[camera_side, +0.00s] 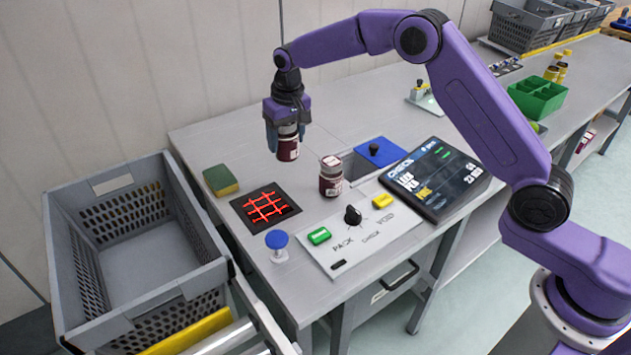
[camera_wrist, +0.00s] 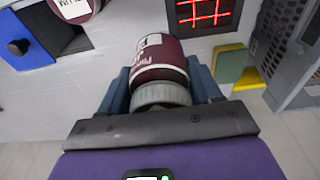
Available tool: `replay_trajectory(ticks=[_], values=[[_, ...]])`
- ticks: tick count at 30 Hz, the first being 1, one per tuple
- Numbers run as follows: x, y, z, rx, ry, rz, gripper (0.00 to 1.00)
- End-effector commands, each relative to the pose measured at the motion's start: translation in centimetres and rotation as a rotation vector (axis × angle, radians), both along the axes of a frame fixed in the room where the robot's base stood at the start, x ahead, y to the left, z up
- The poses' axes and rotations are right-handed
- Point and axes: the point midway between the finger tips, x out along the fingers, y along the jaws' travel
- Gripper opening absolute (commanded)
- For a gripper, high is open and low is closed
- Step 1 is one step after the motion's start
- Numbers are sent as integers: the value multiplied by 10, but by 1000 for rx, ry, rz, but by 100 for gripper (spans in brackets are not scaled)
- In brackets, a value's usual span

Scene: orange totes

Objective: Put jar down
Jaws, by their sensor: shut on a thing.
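My gripper (camera_side: 287,130) is shut on a dark red jar (camera_side: 288,150) with a pale label and holds it upright above the grey table, behind the red-lit grid. In the wrist view the held jar (camera_wrist: 160,60) shows between the blue fingers (camera_wrist: 162,88), its grey lid towards the palm. A second, similar jar (camera_side: 331,180) stands upright on the table to the right of the held one, apart from it. Part of it also shows at the top left of the wrist view (camera_wrist: 75,8).
A black square with a glowing red grid (camera_side: 266,206) lies in the tabletop. A green and yellow sponge (camera_side: 221,180) is left of it. An empty grey crate (camera_side: 140,262) stands left.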

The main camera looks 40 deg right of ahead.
Motion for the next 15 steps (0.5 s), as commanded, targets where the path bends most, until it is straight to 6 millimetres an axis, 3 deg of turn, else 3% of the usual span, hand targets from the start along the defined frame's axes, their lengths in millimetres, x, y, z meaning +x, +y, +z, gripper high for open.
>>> replay_trajectory(ticks=[5, 15], values=[[5, -25, 1, 0, 0, -9, 18], [5, -28, -51, -1, 1, -9, 18]])
